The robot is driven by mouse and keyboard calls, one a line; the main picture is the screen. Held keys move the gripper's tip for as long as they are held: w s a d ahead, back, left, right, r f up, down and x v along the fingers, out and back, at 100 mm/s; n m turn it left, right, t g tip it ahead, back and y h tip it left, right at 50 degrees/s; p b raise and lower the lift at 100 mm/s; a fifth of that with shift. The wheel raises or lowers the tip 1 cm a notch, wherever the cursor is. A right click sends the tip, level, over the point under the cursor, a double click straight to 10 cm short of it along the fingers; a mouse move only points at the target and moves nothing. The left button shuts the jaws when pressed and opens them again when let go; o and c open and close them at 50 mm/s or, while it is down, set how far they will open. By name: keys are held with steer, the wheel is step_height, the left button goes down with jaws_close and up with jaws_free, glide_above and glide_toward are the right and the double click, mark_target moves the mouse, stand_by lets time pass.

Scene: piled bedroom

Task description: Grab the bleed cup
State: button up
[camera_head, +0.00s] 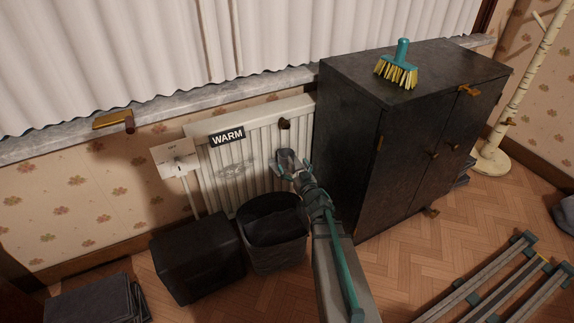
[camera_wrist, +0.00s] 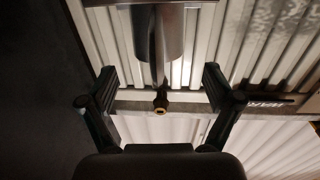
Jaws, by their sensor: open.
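A grey metal piece, which looks like the bleed cup (camera_wrist: 145,35), shows at the top middle of the wrist view, in front of the radiator. It lies between the lines of my two fingers, with a gap on each side. A dark fitting with a brass centre (camera_wrist: 160,104) shows beside its narrow end. My gripper (camera_wrist: 158,76) is open, with dark fingers left and right. In the head view my gripper (camera_head: 290,165) is at the right end of the radiator, below a dark fitting (camera_head: 284,124). The cup is hard to tell from my fingers there.
The white radiator (camera_head: 222,170) carries a "WARM" label (camera_head: 227,137). A dark bin (camera_head: 273,255) and a black box (camera_head: 196,262) stand below. A black cabinet (camera_head: 345,150) stands close on the right, with a brush (camera_head: 398,72) on top. Slatted rails (camera_head: 490,290) lie on the floor.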

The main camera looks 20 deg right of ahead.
mark_target(290, 159)
steer(key=shift+w, duration=0.95)
steer(key=w, duration=0.1)
steer(key=w+b, duration=0.1)
steer(key=w, duration=0.1)
steer(key=w+b, duration=0.1)
steer(key=w, duration=0.1)
steer(key=shift+d+f, duration=0.2)
steer(key=shift+d, duration=0.1)
steer(key=shift+r, duration=0.1)
steer(key=shift+c, duration=0.2)
steer(key=c, duration=1.2)
steer(key=shift+r, duration=0.15)
